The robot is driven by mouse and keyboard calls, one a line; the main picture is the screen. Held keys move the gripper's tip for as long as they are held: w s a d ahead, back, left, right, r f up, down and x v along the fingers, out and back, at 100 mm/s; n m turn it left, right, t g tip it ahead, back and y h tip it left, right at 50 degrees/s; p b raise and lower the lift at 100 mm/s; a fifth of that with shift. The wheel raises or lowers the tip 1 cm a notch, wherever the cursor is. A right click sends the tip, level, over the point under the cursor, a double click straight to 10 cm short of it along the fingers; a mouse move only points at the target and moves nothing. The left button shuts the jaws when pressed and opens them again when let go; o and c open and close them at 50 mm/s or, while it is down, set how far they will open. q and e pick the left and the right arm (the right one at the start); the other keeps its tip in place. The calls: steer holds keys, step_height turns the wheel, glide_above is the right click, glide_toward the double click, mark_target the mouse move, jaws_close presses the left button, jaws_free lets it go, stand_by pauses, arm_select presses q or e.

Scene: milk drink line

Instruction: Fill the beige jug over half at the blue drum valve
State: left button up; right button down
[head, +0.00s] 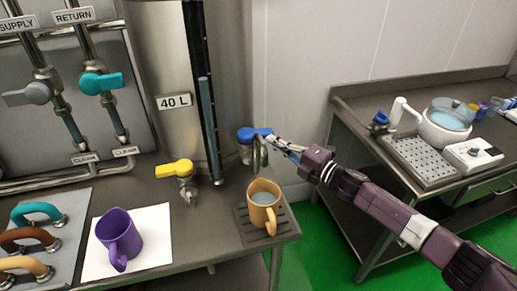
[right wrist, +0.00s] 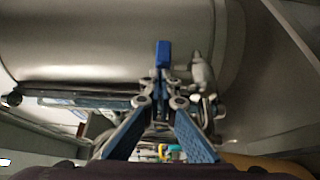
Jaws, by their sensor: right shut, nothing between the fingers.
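The beige jug (head: 264,212) stands upright on a dark slatted drip tray (head: 245,228) at the table's right corner, with pale bluish liquid visible inside. The blue valve handle (head: 248,134) is on the drum (head: 226,80), above the jug; it also shows in the right wrist view (right wrist: 163,54). Its metal spout (head: 259,158) hangs over the jug; I cannot tell whether liquid is flowing. My right gripper (head: 273,142) is shut and empty, with its tips at the handle's right end; I cannot tell whether they touch. My left gripper is not in view.
A yellow valve (head: 174,168) sits left of the blue one. A purple mug (head: 119,238) stands on a white sheet (head: 160,240). Coloured handles (head: 35,215) lie at far left. A second table (head: 350,150) with a drain tray and white pot stands right, across a green floor gap.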

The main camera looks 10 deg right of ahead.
steer(key=shift+w+d+f+b, duration=0.1)
steer(key=shift+w+d+b, duration=0.3)
steer(key=shift+w+b, duration=0.25)
steer(key=shift+w, duration=0.2)
steer(key=shift+d, duration=0.2)
